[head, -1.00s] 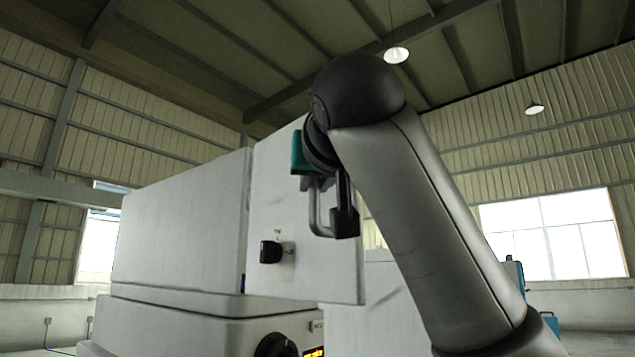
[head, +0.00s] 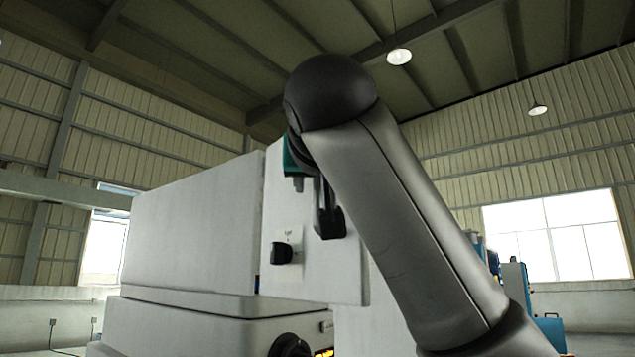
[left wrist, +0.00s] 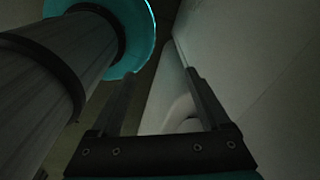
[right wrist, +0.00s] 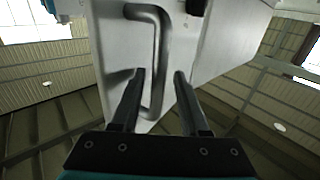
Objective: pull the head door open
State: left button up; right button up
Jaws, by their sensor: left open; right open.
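The head door (head: 345,280) is a pale panel with a black knob (head: 281,252), at the right of a pale machine housing (head: 190,235). Its grey bar handle (right wrist: 156,50) shows in the right wrist view; in the head view my right arm and gripper hide it. My right gripper (head: 328,230) is open at the door's face. In the right wrist view its fingers (right wrist: 160,75) stand either side of the handle's lower end; I cannot tell how deep the bar lies between them. My left gripper (left wrist: 158,75) is open and empty beside a pale surface.
In the left wrist view a grey cylindrical part with a teal ring is close on the left, and a pale wall (left wrist: 250,80) fills the right. A blue cabinet (head: 515,290) stands at the far right of the head view, beneath a bright window (head: 555,240).

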jog(key=shift+d, duration=0.1)
jog(key=shift+s, duration=0.2)
jog(key=shift+s+b, duration=0.3)
jog(key=shift+s, duration=0.05)
jog(key=s+b, duration=0.2)
jog(key=s, duration=0.2)
jog(key=s+d+b, duration=0.1)
jog(key=s+b, duration=0.2)
jog(key=s, duration=0.2)
jog(key=s+d+b, duration=0.1)
jog(key=s+b, duration=0.2)
jog(key=s, duration=0.2)
jog(key=shift+s, duration=0.1)
